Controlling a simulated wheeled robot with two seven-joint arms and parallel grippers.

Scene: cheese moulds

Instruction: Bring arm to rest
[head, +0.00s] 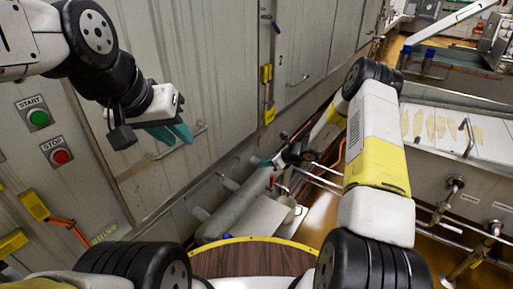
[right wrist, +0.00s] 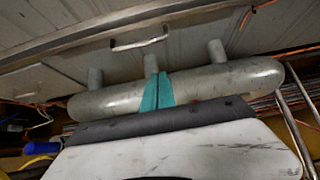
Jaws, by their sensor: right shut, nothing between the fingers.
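My left gripper (head: 172,133), with teal fingers, hangs in the upper left of the head view in front of the grey metal wall. Its fingers point right and down, and the gap between them is not clear. My right arm reaches forward and down in the head view, and its gripper (head: 268,163) is small and partly hidden by the wrist. In the right wrist view the right gripper's teal fingers (right wrist: 157,92) are together, with nothing between them. They appear in front of a grey cylinder (right wrist: 225,82).
The grey cylinder (head: 238,207) lies low along the wall below the right gripper. START (head: 38,117) and STOP (head: 61,156) buttons are at left. A steel counter (head: 440,135) with pale pieces stands right of my right arm. My round wooden-topped base is at the bottom.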

